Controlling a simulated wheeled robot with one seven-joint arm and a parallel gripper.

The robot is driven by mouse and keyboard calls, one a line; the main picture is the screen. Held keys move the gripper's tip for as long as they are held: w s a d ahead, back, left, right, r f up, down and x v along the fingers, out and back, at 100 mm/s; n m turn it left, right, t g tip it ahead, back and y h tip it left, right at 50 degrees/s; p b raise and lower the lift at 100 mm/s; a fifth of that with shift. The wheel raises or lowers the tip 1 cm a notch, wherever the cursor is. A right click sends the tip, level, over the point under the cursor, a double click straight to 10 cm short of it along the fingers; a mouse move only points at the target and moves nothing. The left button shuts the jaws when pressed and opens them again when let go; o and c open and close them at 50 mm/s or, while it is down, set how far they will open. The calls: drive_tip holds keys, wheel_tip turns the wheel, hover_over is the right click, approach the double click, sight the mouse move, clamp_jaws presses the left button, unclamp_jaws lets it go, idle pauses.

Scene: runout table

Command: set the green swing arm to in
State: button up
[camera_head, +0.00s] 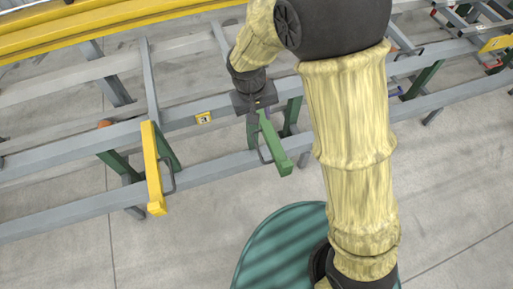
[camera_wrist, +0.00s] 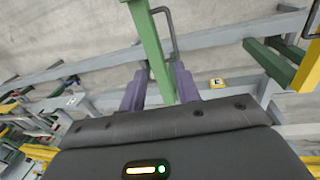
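The green swing arm (camera_head: 274,146) juts out from the grey table frame toward the front, with a dark loop handle (camera_head: 262,152) along its left side. In the wrist view the green swing arm (camera_wrist: 150,42) runs down between the two purple fingers of my gripper (camera_wrist: 160,88). The fingers stand apart on either side of the bar, and a gap shows beside the left finger. In the head view my gripper (camera_head: 254,112) is over the rear end of the green arm, and its fingertips are hard to make out.
A yellow swing arm (camera_head: 153,168) with its own handle juts out to the left. Grey rails (camera_head: 70,212) run across the scene, with long yellow beams (camera_head: 110,30) behind. A small yellow label (camera_head: 204,118) is on the rail. Concrete floor in front is clear.

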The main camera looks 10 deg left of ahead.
sight(257, 148)
drive_tip(key=shift+n, duration=0.4)
drive_tip(key=a, duration=0.1)
drive_tip(key=a+f, duration=0.1)
drive_tip(key=s+a, duration=0.1)
drive_tip(key=shift+a+f, duration=0.25)
drive_tip(key=shift+f, duration=0.15)
drive_tip(key=d+f, duration=0.1)
drive_tip(key=f, duration=0.4)
drive_tip(key=w+f, duration=0.1)
drive_tip(key=f, duration=0.5)
drive_tip(key=d+f, duration=0.1)
drive_tip(key=f, duration=0.5)
drive_tip(key=shift+w+d+f, duration=0.1)
drive_tip(key=shift+w+d, duration=0.25)
drive_tip(key=shift+w, duration=0.05)
clamp_jaws()
